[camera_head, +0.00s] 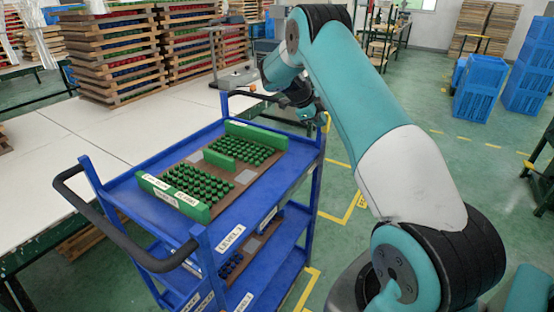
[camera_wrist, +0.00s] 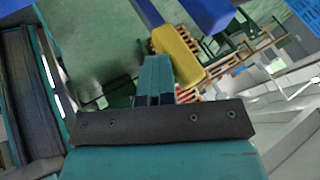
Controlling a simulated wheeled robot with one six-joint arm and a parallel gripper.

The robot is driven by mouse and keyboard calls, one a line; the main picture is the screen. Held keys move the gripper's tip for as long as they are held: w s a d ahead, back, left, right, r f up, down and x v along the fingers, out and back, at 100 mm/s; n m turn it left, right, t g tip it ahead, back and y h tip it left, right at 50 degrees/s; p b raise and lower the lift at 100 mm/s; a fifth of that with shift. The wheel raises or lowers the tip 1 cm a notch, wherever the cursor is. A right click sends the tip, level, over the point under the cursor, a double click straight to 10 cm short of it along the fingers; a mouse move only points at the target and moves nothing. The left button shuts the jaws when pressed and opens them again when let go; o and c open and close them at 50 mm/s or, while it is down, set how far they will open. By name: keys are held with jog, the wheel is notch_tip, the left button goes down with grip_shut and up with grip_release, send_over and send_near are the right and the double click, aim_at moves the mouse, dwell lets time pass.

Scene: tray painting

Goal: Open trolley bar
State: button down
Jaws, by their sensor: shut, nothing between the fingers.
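The blue trolley (camera_head: 130,165) stands beside the white table, with a black handle (camera_head: 105,225) at its near left end. Another thin dark bar (camera_head: 245,93) shows at its far end, partly hidden by my arm. My gripper (camera_head: 303,103) is at the far right corner post, small and partly hidden in the head view. In the wrist view my gripper (camera_wrist: 155,75) is shut and empty. A yellow block (camera_wrist: 178,55) lies just beyond the fingertips, by a blue trolley part (camera_wrist: 208,12). I cannot tell whether they touch.
The trolley's top shelf holds a brown tray (camera_head: 247,177) with green pieces; a lower shelf holds blue pieces. Stacked wooden trays (camera_head: 112,55) stand on the white table (camera_head: 60,130). Blue crates (camera_head: 480,88) stand at the back right. Green floor is open right of the trolley.

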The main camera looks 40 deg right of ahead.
jog(key=shift+d, duration=0.25)
jog(key=shift+s, duration=0.1)
jog(key=shift+s+a+f+b, duration=0.1)
jog(key=shift+a+f+b, duration=0.1)
jog(key=shift+a+b, duration=0.35)
jog(key=s+a+f+b+v, duration=0.1)
jog(key=a+v, duration=0.1)
jog(key=v, duration=1)
jog(key=shift+b, duration=0.4)
jog(key=shift+s+a, duration=0.1)
